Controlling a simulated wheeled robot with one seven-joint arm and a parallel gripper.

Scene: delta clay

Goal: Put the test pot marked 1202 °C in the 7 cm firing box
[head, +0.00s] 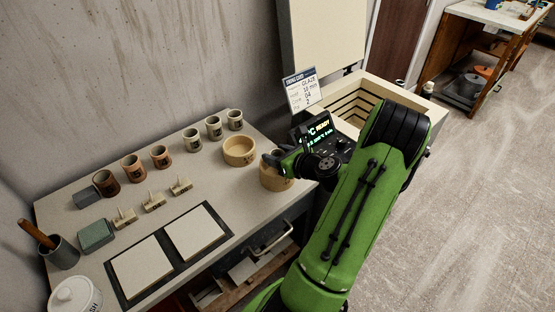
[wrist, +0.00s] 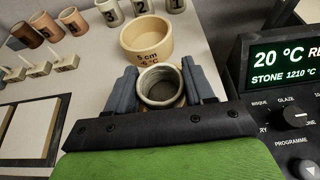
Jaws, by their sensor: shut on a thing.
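My gripper (wrist: 158,84) is shut on a small round pot (wrist: 160,86) with a pale rim and grey inside, seen from above. Its marking is not visible. In the head view my gripper (head: 274,160) is at the right end of the worktop, at a tan round box (head: 275,181). The fingers hide part of this box, its label is unreadable, and I cannot tell whether the pot is inside it or above it. Another tan round box, marked 5 cm (wrist: 160,36), stands just behind; it also shows in the head view (head: 240,151).
Three grey numbered pots (head: 214,127) and three brown ones (head: 133,168) line the back of the worktop. Small stands (head: 153,201) and two pale tiles (head: 194,233) lie in front. To the right are a controller reading 20 °C (wrist: 285,58) and an open kiln (head: 357,105).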

